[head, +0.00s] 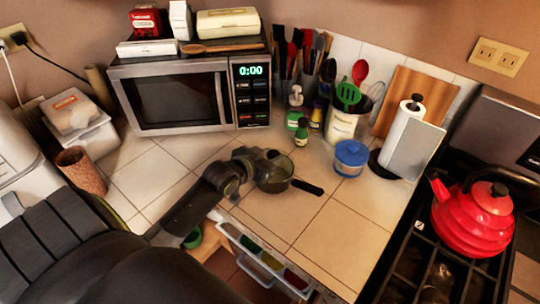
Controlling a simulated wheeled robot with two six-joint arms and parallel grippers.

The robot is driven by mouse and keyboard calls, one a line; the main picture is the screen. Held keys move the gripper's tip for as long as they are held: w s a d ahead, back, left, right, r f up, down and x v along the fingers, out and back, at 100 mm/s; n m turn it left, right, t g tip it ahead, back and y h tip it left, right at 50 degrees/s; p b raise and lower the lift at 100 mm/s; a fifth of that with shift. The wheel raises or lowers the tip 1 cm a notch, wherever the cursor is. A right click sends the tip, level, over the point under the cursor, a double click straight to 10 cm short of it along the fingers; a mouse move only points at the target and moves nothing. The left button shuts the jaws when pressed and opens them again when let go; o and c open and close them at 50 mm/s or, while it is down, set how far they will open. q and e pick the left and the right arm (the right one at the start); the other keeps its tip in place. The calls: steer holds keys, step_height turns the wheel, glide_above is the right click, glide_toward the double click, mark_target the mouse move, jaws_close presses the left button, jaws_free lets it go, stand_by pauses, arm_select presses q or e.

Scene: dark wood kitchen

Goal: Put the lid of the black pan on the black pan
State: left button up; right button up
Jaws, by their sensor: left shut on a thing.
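The black pan (276,186) stands on the tiled counter in front of the microwave, with its black handle pointing right. My left gripper (262,158) reaches in from the lower left and is over the pan's back left part. It is shut on the lid, which is mostly hidden by the gripper and hard to tell from the dark pan. Whether the lid touches the pan's rim cannot be made out. My right gripper is not in view.
A blue-lidded jar (350,158), green-topped bottles (301,132) and a utensil crock (341,125) stand behind and right of the pan. An open drawer (262,258) is below the counter edge. A red kettle (473,218) sits on the stove. Front right tiles are clear.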

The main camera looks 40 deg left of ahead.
arm_select(q)
steer(key=shift+f, duration=0.1)
steer(key=shift+f+b, duration=0.3)
steer(key=shift+f, duration=0.2)
steer(key=o, duration=1.1)
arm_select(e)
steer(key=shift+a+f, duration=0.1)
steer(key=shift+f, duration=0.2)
arm_select(q)
steer(key=shift+r, duration=0.15)
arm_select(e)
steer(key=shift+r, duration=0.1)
arm_select(q)
steer(key=shift+r+p, duration=0.3)
steer(key=shift+r, duration=0.1)
steer(key=v, duration=1.2)
steer(key=shift+r+b, duration=0.1)
steer(key=shift+b, duration=0.2)
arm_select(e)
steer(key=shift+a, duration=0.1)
